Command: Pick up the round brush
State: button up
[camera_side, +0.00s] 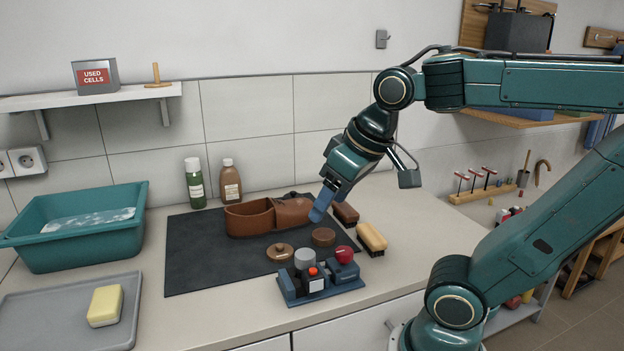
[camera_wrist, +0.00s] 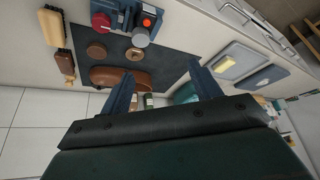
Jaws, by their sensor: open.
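Two low, round brown things lie on the dark mat (camera_side: 190,262): a knobbed wooden disc (camera_side: 280,252) and a plain darker disc (camera_side: 323,237). The knobbed one looks most like the round brush, but its bristles do not show. In the wrist view the plain disc (camera_wrist: 96,50) and the knobbed disc (camera_wrist: 134,54) lie beyond the fingers.
A blue stand (camera_side: 318,290) with a grey cylinder and red knob stands at the mat's front. Two bristle brushes, dark (camera_side: 345,214) and light (camera_side: 371,238), lie at its right. Two bottles (camera_side: 231,184) stand behind. A teal basin (camera_side: 75,235) and tray (camera_side: 45,310) are left.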

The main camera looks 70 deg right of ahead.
jog(key=w+d+r+m+g+h, duration=0.25)
jog(key=w+d+m, duration=0.65)
jog(key=w+d, duration=0.9)
jog(key=d+f+m+g, duration=0.1)
jog(key=d+f+m, duration=0.1)
jog(key=d, duration=0.6)
jog(key=d+f+m+g+y, duration=0.1)
jog(key=d+f+m, duration=0.2)
jog(key=d+f, duration=0.2)
jog(key=s+d+f+m+g, duration=0.1)
jog(key=d+f+m, duration=0.2)
jog(key=d, duration=0.9)
jog(key=shift+f, duration=0.7)
jog(key=shift+d+f, duration=0.1)
jog(key=shift+d, duration=0.05)
jog(key=shift+s+d+f, duration=0.1)
jog(key=shift+d+f, duration=0.1)
jog(key=shift+f, duration=1.15)
jog(key=shift+w+d+f, duration=0.1)
jog(key=shift+d+f, duration=0.1)
jog(key=shift+f, duration=1.2)
jog(key=shift+s+d+f, duration=0.1)
jog(key=shift+d+f, duration=0.1)
jog(key=shift+f, duration=1.15)
